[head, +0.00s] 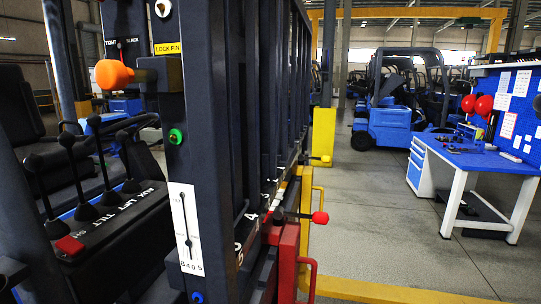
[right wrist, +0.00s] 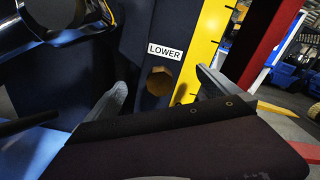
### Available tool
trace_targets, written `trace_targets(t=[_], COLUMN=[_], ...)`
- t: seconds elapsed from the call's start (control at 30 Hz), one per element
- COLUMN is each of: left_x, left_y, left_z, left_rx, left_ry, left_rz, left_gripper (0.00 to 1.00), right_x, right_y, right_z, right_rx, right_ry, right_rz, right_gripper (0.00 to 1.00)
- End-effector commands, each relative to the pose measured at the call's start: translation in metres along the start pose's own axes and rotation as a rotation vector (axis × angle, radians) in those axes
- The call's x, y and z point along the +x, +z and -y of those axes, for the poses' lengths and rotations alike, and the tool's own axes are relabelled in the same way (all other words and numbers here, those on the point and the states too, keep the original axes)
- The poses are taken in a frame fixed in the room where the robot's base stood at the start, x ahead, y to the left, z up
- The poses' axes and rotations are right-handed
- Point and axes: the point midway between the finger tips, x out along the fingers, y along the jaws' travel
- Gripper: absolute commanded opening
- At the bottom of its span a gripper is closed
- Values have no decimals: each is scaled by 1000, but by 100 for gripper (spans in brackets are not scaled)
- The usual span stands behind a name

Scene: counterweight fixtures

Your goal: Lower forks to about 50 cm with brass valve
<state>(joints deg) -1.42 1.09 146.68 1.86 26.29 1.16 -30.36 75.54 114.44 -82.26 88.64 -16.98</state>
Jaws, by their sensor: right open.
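The brass valve (right wrist: 159,81) is a small hexagonal brass knob in the right wrist view, on a dark panel below a white label reading LOWER (right wrist: 164,51). My right gripper (right wrist: 162,84) is open, one grey finger on each side of the valve in the picture. I see no finger touching the valve, and its depth from the fingertips is hard to judge. In the head view the dark mast (head: 262,90) of the forklift fills the middle. I cannot clearly make out the forks. The valve and both grippers do not show in the head view.
A yellow strip with tick marks (right wrist: 208,45) runs beside the valve panel. A red post (right wrist: 270,45) stands right of it. In the head view, an orange knob (head: 114,73), a red-tipped lever (head: 320,217) and control levers (head: 100,165) stick out. A blue workbench (head: 470,160) stands right, beyond clear floor.

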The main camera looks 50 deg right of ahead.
Motion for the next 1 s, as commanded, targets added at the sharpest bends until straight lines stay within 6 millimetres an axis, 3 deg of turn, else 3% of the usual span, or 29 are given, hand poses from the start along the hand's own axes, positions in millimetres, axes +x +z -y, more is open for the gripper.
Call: trace_targets(t=[0.07, 0.6, 1.0], left_x=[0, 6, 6], left_y=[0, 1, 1], left_z=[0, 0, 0], left_rx=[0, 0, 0], left_ry=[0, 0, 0], left_rz=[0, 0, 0], left_gripper=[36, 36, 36], right_x=[-5, -96, -100], right_y=[0, 0, 0], right_z=[-1, -1, 0], right_rx=[0, 1, -1], right_ry=[2, 2, 0], right_rz=[1, 1, 0], right_gripper=[100, 100, 100])
